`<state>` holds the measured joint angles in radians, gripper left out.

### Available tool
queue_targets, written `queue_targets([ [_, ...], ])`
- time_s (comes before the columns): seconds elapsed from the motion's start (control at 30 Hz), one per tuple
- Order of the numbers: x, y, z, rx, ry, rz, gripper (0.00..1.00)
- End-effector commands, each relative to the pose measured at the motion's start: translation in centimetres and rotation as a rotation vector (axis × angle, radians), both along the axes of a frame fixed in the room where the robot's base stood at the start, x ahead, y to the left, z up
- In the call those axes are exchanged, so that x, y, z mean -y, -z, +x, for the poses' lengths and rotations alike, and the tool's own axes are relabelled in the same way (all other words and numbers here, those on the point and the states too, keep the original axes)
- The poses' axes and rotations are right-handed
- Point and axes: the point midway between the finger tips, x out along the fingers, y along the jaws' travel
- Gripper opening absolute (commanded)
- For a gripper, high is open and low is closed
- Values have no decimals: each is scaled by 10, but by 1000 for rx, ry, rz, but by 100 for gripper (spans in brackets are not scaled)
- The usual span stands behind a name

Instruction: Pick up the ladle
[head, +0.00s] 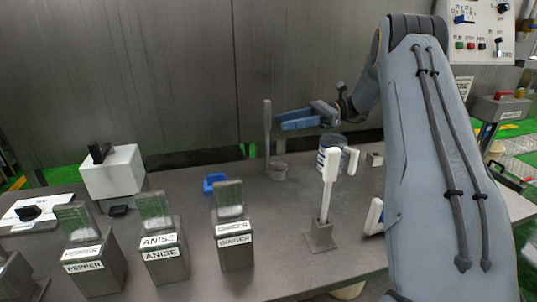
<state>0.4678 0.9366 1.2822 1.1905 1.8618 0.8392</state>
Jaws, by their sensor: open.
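The ladle (267,130) looks like a grey upright handle with a small round cup (278,172) at its foot, on the grey table near the back. My gripper (281,120) comes in from the right with its blue fingers pointing left. The fingers are open, and their tips are close to the right side of the handle, at about the middle of its height. I cannot tell whether the handle is between the fingers or just beyond their tips. The handle stands upright, and nothing appears lifted.
Labelled spice boxes, such as anise (165,258) and ginger (235,248), stand at the front left. A white-handled tool (330,178) stands in a holder at the front right. A blue item (214,184) lies left of the ladle.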

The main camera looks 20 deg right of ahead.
Motion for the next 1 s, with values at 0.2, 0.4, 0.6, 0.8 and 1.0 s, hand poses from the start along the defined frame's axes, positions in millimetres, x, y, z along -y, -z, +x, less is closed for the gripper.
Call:
queue_targets([
  [0.2, -16, -16, 20, -2, -3, 109, 42],
  [0.4, -41, -18, 21, -3, -11, 114, 42],
  [0.6, -54, -17, 21, -3, -11, 112, 42],
  [0.8, -77, -18, 22, -2, -9, 112, 42],
  [1.0, -95, -16, 22, -2, -6, 111, 42],
])
